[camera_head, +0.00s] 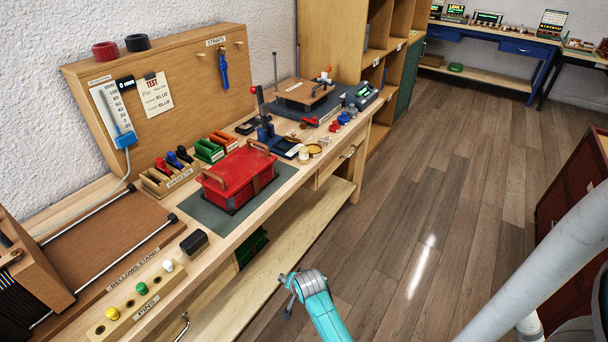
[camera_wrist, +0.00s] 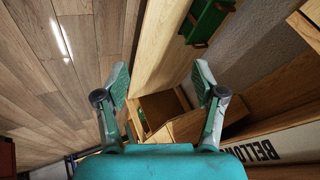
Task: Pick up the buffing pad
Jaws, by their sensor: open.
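A small black block (camera_head: 194,242), which may be the buffing pad, lies on the wooden workbench (camera_head: 225,232) near its front edge, left of the red box. Its fine detail is too small to make out. My gripper (camera_head: 288,290) is in front of the bench, over the floor side, to the right of the block and apart from it. In the wrist view my gripper (camera_wrist: 161,75) has its two fingers spread wide with nothing between them. The black block does not show in the wrist view.
A red box (camera_head: 236,178) with wooden handles stands on a dark mat. A wooden strip with coloured pegs (camera_head: 142,288) lies at the front left. A lower shelf (camera_head: 275,270) runs under the bench. The floor (camera_head: 440,210) to the right is clear.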

